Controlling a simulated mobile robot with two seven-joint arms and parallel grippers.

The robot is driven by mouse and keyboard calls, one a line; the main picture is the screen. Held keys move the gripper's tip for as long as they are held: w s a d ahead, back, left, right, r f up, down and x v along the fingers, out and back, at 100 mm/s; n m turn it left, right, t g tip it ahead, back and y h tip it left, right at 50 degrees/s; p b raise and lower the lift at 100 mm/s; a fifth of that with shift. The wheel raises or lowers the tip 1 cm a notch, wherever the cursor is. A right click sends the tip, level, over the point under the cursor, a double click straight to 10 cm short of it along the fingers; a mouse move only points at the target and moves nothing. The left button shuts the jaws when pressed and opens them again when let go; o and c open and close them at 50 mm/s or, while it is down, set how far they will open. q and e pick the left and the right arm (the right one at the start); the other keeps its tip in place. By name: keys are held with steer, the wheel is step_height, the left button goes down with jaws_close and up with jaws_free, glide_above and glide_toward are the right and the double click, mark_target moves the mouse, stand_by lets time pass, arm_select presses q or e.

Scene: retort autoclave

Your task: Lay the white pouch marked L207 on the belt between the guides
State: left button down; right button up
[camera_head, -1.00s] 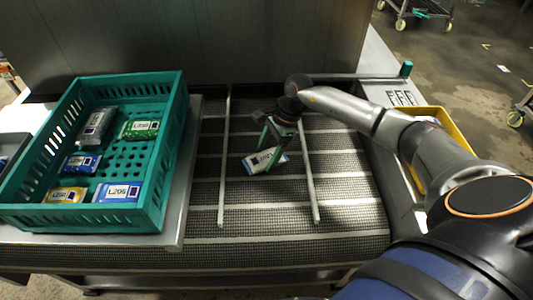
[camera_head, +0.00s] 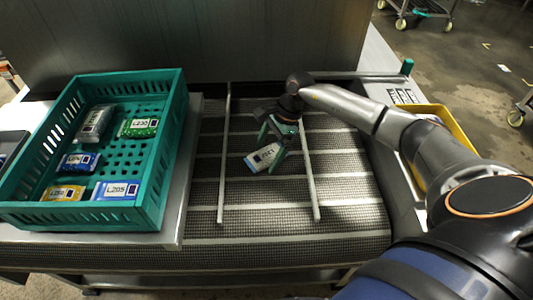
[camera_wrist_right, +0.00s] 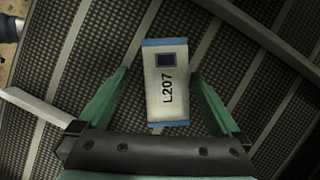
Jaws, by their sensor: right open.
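The white pouch marked L207 (camera_head: 262,157) has blue ends and lies on the dark belt between the two guides. It also shows in the right wrist view (camera_wrist_right: 167,82), its label readable. My right gripper (camera_head: 273,150) is just above the belt with its green fingers on either side of the pouch. In the wrist view its fingers (camera_wrist_right: 158,92) are apart, with a gap to the pouch on both sides. The left guide (camera_head: 224,160) and right guide (camera_head: 308,175) are pale rails along the belt (camera_head: 345,185). My left gripper is out of view.
A teal crate (camera_head: 172,160) on the left holds several pouches, including the green L230 (camera_head: 139,127) and the blue-and-white L205 (camera_head: 115,190). A yellow bin (camera_head: 432,112) stands right of the belt, partly behind my right arm. The front of the belt is clear.

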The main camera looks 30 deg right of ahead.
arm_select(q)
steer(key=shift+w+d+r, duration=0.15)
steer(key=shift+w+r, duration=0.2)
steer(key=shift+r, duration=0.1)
arm_select(e)
steer(key=v, duration=1.2)
